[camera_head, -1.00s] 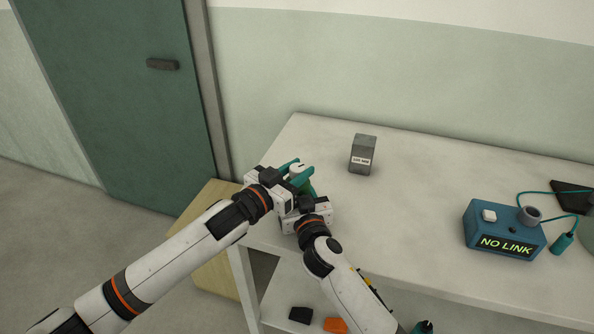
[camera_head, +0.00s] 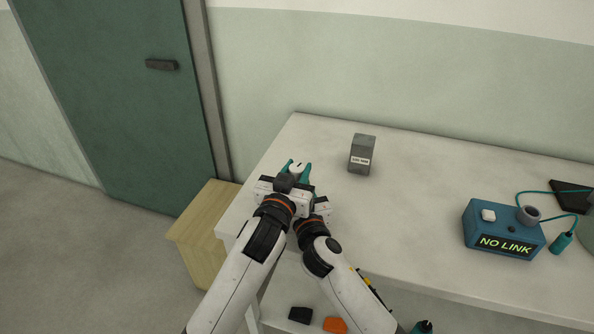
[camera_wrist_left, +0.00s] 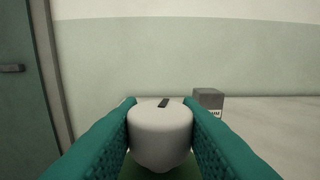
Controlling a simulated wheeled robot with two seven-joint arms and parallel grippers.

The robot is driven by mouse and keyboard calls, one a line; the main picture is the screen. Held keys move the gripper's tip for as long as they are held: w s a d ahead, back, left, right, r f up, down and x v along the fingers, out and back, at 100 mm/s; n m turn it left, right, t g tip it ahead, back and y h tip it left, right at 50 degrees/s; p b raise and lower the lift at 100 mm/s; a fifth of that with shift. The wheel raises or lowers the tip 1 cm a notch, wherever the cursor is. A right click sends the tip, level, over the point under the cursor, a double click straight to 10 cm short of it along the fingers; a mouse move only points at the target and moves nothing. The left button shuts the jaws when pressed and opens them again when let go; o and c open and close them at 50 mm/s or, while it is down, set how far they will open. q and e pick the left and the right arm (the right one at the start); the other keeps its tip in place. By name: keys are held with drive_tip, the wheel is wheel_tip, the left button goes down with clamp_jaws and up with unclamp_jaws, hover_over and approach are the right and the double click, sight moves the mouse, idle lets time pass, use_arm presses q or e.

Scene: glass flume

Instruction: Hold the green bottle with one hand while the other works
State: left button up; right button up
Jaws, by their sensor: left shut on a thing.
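The green bottle (camera_wrist_left: 162,174) shows in the left wrist view only as a patch of green below its white cap (camera_wrist_left: 160,135). The cap has a dark mark on top and also shows in the head view (camera_head: 297,169). My left gripper (camera_head: 297,171) is shut on the cap, with a teal finger on each side. I cannot tell whether the cap is seated on the bottle or loose. My right gripper (camera_head: 316,208) is just below and right of the left one. Its fingers are hidden, so its hold on the bottle cannot be seen.
A grey labelled block (camera_head: 362,155) stands behind the grippers on the white bench (camera_head: 415,215). A blue box reading NO LINK (camera_head: 502,231), with a cable, stands at right. A wooden cabinet (camera_head: 203,225) is left of the bench. The bench middle is clear.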

use_arm(q)
drive_tip(key=shift+r, duration=0.1)
drive_tip(key=o, duration=1)
drive_tip(key=shift+s, duration=0.1)
drive_tip(key=v, duration=1.2)
use_arm(e)
drive_tip(key=o, duration=1.1)
drive_tip(key=shift+o, duration=0.2)
